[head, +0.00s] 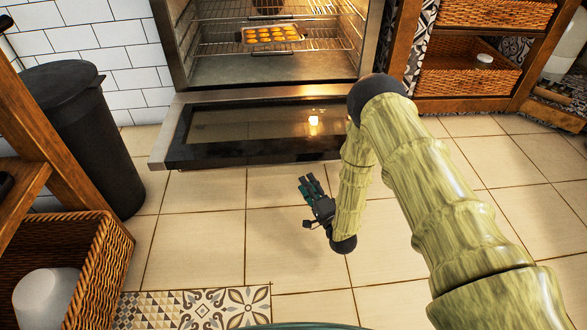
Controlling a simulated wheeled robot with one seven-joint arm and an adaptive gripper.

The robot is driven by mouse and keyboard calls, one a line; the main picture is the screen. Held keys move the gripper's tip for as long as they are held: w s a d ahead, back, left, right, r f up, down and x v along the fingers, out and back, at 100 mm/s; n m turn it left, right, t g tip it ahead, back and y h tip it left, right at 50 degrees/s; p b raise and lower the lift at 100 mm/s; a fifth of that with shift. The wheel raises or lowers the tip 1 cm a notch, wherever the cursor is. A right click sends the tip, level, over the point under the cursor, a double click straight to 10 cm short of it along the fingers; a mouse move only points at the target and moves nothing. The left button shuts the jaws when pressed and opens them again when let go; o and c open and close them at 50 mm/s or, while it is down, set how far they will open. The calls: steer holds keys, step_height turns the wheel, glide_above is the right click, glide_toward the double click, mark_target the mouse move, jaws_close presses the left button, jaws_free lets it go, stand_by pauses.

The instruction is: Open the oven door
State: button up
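The oven door (260,132) is swung down and lies out flat or nearly flat in front of the oven (270,72), with its dark glass facing up. The lit inside shows, with wire racks and a tray of small yellow-orange round items (270,34). My gripper (308,187) is in front of the door's lower edge, over the tiled floor and apart from the door. Its dark green fingers point up and left. They look small and close together, and I cannot tell whether they are open. My arm covers the door's right end.
A black bin (85,135) stands left of the oven. A wooden shelf with a wicker basket (100,262) is at the lower left. Wicker baskets (468,68) sit on shelving at the right. The tiled floor (205,225) before the door is clear.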

steer(key=shift+b+x, duration=2.9)
steer(key=shift+x, duration=2.45)
steer(key=shift+r, duration=0.15)
steer(key=shift+c, duration=0.3)
jaws_close()
